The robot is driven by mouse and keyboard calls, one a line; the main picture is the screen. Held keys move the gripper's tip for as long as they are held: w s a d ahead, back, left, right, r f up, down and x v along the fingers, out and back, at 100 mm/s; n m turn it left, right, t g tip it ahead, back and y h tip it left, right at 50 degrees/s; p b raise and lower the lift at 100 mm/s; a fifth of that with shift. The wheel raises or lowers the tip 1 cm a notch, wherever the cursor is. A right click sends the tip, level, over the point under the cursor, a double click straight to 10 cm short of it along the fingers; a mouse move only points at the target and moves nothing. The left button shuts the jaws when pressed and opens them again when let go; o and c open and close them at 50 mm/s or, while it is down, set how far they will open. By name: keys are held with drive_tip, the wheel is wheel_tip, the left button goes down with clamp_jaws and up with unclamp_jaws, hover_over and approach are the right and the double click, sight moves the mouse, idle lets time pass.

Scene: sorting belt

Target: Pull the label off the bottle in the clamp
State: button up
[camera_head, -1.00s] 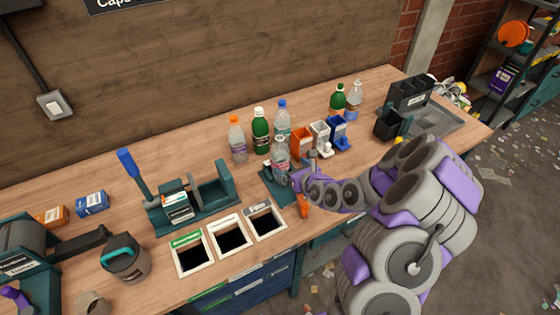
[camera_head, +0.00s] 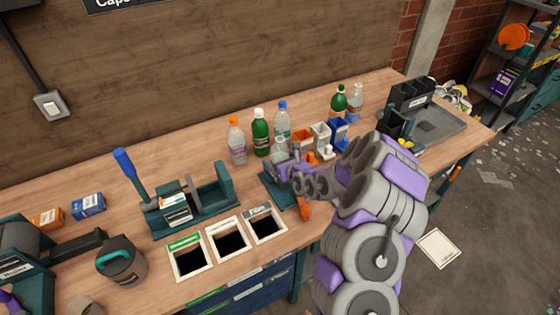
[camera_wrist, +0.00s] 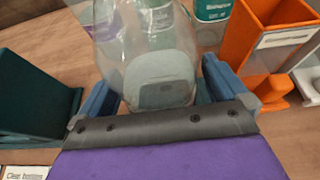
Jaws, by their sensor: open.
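The clear bottle (camera_wrist: 125,55) stands large in the wrist view, between the two blue fingers of my gripper (camera_wrist: 160,92). The fingers are open, one on each side of its lower body; I cannot tell whether either touches. A greyish rounded patch (camera_wrist: 165,80) shows on or through the bottle; I cannot tell whether it is the label.
An orange bin (camera_wrist: 262,35) stands close to the right finger, and a teal block (camera_wrist: 30,100) is at left. Several bottles (camera_head: 261,135) stand behind. Three framed bench openings (camera_head: 228,240) lie front left. Small bins (camera_head: 320,137) stand right of the bottles.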

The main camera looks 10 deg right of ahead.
sight(280, 134)
drive_tip(key=shift+c, duration=0.2)
drive_tip(key=c, duration=0.9)
drive_tip(key=o, duration=0.4)
drive_tip(key=shift+c, duration=1.2)
drive_tip(key=shift+r+p, duration=1.6)
drive_tip(key=shift+p, duration=0.25)
drive_tip(key=shift+r+p, duration=2.2)
drive_tip(key=shift+r, duration=0.2)
drive_tip(key=shift+r+p, duration=2.45)
drive_tip(key=shift+r, duration=0.05)
drive_tip(key=shift+r, duration=0.1)
